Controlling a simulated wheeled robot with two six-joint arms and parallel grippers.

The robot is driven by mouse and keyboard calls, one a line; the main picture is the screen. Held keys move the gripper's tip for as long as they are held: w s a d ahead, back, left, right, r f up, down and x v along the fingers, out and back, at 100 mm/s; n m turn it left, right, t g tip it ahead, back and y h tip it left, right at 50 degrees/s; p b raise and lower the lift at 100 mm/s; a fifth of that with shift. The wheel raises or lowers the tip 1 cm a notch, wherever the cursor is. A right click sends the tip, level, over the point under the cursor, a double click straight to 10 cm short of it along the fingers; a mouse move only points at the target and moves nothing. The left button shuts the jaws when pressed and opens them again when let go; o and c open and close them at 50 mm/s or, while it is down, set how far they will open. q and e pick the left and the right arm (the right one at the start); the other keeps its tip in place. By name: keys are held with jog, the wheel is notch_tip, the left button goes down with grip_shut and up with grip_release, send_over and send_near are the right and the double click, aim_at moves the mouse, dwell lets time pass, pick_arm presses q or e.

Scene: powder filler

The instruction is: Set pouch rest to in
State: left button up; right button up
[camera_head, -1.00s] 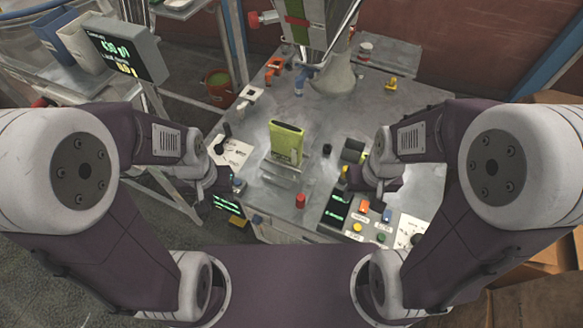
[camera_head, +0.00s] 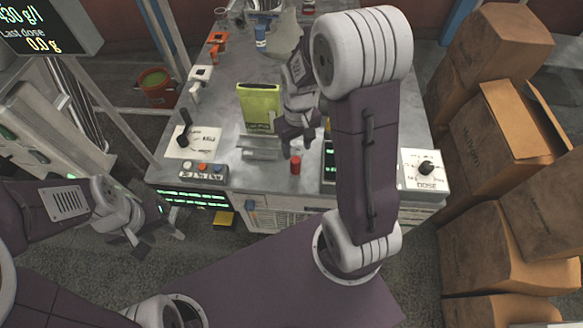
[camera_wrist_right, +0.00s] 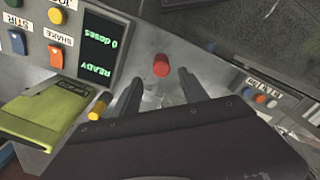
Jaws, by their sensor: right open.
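A green pouch (camera_head: 258,104) stands upright on the bench, with a grey metal ledge (camera_head: 262,152) in front of it. I cannot tell for certain which part is the pouch rest. A red knob (camera_head: 295,164) stands to the right of the ledge. My right gripper (camera_head: 290,148) is over the bench beside the pouch, near the red knob. In the right wrist view its open fingers (camera_wrist_right: 158,90) point towards the red knob (camera_wrist_right: 161,65), with nothing between them. My left gripper (camera_head: 155,242) hangs left of the bench, apart from it; its jaw opening is unclear.
A display panel (camera_wrist_right: 98,48) reads "0 doses READY", beside STIR and SHAKE buttons. A yellow knob (camera_wrist_right: 97,110) is near the fingers. A dose dial (camera_head: 426,168) is at the bench's right. Cardboard boxes (camera_head: 500,140) crowd the right side; a red bucket (camera_head: 156,86) stands at left.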

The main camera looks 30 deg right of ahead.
aim_at(296, 160)
notch_tip(296, 160, down, 9)
jog(key=b, duration=0.3)
jog(key=shift+a+r, duration=0.1)
jog(key=shift+a, duration=0.05)
jog(key=shift+c, duration=0.3)
grip_shut()
dwell(0.9)
